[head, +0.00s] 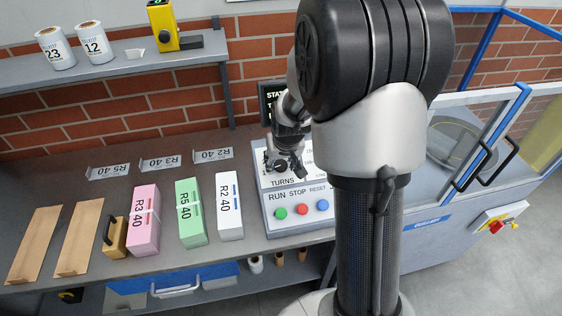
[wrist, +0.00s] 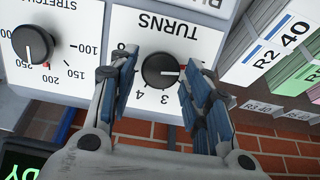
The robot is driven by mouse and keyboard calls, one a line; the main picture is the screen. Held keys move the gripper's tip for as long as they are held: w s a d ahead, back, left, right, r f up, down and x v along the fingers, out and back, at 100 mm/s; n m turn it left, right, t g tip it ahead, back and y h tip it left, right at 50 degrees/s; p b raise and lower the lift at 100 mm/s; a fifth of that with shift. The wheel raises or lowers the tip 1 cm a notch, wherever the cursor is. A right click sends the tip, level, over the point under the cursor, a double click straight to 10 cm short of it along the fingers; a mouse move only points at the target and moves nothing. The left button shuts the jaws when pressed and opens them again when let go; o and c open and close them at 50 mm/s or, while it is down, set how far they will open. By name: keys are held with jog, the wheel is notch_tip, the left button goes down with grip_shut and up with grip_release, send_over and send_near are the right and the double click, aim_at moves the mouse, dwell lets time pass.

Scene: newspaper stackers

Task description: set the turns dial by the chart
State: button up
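The turns dial is a black round knob (wrist: 161,70) on a white panel marked TURNS, seen upside down in the wrist view. Its light pointer line aims right in that view, at a red mark; the number there is hidden by a finger. The 3 and 4 show below the knob. My gripper (wrist: 160,78) is open, with one blue-grey finger on each side of the knob; I cannot tell whether they touch it. In the head view my gripper (head: 287,166) is over the control panel (head: 266,218) and hides the dial. No chart is clearly readable.
The stretch dial (wrist: 32,44) sits beside it. RUN, STOP and RESET buttons (head: 302,211) line the panel front. A dark status screen (head: 268,93) stands behind, partly hidden by my arm. Pink (head: 145,222), green (head: 190,214) and white (head: 228,207) stacks stand left on the bench.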

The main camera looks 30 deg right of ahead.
jog(key=c, duration=0.7)
jog(key=shift+c, duration=0.2)
jog(key=m, duration=0.3)
jog(key=shift+d+m+b, duration=0.15)
jog(key=shift+m+b, duration=0.15)
jog(key=shift+s+m+t+y+b, duration=0.15)
jog(key=shift+m+t+y+b, duration=0.3)
jog(key=shift+m, duration=1.45)
jog(key=o, duration=1.1)
jog(key=shift+c, duration=0.2)
